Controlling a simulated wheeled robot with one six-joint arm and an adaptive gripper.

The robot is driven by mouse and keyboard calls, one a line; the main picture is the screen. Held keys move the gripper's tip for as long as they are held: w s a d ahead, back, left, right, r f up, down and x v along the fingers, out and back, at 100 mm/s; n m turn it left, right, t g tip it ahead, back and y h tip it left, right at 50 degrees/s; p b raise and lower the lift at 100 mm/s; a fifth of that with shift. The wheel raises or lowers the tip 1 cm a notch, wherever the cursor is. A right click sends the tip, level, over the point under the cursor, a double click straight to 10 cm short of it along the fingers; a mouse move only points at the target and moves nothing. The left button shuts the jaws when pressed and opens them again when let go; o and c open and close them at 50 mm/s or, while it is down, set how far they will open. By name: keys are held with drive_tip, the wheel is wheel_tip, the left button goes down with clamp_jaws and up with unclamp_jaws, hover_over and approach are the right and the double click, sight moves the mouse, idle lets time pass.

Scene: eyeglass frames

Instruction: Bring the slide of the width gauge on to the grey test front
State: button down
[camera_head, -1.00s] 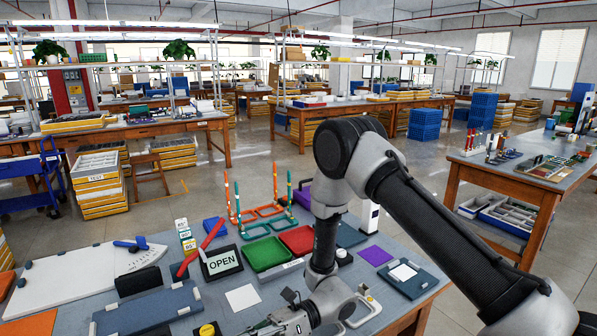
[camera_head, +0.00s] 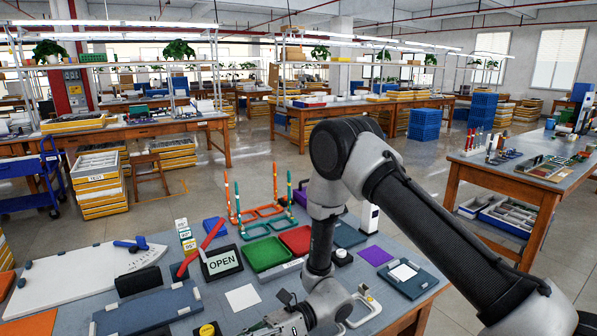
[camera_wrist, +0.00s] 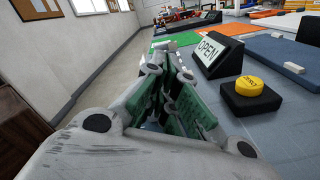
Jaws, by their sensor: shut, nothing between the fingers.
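My gripper (camera_head: 283,327) is low over the near edge of the grey-blue table in the head view, partly cut off by the frame. In the wrist view its green-padded fingers (camera_wrist: 178,103) are closed together with nothing between them. I cannot clearly make out the slide or the grey test front in either view.
A black box with a yellow button (camera_wrist: 249,86) and an OPEN sign (camera_wrist: 212,52) stand right of the fingers in the wrist view. A white card (camera_head: 242,298), green tray (camera_head: 265,254) and red tray (camera_head: 297,239) lie behind. A white board (camera_head: 80,277) is at left.

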drive_tip(key=shift+x, duration=0.85)
idle(1.1)
drive_tip(key=shift+d, duration=0.15)
drive_tip(key=shift+v, duration=2.4)
drive_tip(key=w+d+r+n+t+h, duration=0.1)
drive_tip(key=d+r+n+h, duration=0.5)
drive_tip(key=d+r+n, duration=0.65)
drive_tip(key=s+d+r+n+t+h, duration=0.1)
drive_tip(key=d+r+t+h, duration=0.2)
drive_tip(key=d, duration=0.8)
drive_tip(key=s+d+r+n+t+h, duration=0.1)
drive_tip(key=d+r+t, duration=0.4)
drive_tip(key=d, duration=0.6)
drive_tip(key=s+d+r+n+t+h, duration=0.1)
drive_tip(key=d+r+n+t+h, duration=0.2)
drive_tip(key=d+r, duration=0.4)
drive_tip(key=d+t+h, duration=0.1)
drive_tip(key=d+h, duration=0.1)
drive_tip(key=d, duration=0.1)
drive_tip(key=shift+s+d+r+t, duration=0.25)
drive_tip(key=shift+s+d+t, duration=0.05)
drive_tip(key=shift+s+d, duration=0.1)
